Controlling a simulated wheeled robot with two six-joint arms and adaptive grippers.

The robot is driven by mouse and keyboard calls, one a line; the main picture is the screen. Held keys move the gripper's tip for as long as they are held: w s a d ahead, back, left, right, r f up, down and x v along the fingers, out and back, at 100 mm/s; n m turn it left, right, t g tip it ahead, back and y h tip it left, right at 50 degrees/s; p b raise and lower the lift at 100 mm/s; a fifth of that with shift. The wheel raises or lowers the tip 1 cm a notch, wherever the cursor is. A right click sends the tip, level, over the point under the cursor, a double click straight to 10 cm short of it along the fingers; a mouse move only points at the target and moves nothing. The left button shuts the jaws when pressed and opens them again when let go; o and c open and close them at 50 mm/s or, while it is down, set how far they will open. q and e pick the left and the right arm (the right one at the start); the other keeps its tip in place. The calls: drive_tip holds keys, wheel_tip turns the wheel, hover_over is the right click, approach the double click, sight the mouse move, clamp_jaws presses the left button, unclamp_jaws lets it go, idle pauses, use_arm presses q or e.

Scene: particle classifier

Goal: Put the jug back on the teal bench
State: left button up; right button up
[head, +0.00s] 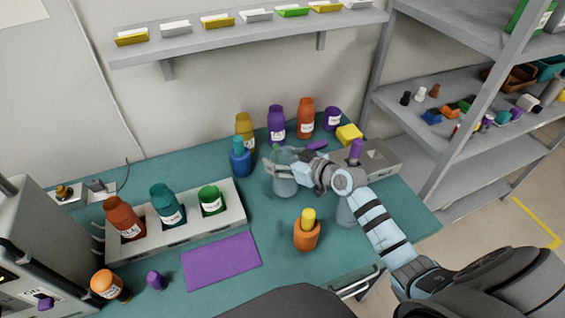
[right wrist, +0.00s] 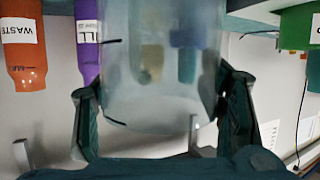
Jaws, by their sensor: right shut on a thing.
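The clear, pale jug (head: 285,187) is at the middle of the teal bench (head: 265,275) in the head view. My right gripper (head: 291,171) is shut around it, reaching in from the right. In the right wrist view the jug (right wrist: 160,70) fills the middle, with one finger of the right gripper (right wrist: 162,100) on each side. That view is upside down, and bottles show blurred through the jug's wall. I cannot tell whether the jug's base touches the bench. My left gripper is not in view.
A blue bottle (head: 240,162) stands close left of the jug. Yellow, purple and orange bottles (head: 305,118) stand behind. Another clear vessel (head: 345,213) is partly behind my arm. A purple mat (head: 221,262) lies front left.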

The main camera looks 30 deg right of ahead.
drive_tip(key=shift+f, duration=0.1)
drive_tip(key=shift+f, duration=0.15)
drive_tip(key=o, duration=2)
drive_tip(key=shift+s, duration=0.1)
drive_tip(key=shift+r, duration=0.25)
drive_tip(key=p+v, duration=0.3)
drive_tip(key=v, duration=0.9)
drive_tip(key=shift+f, duration=0.1)
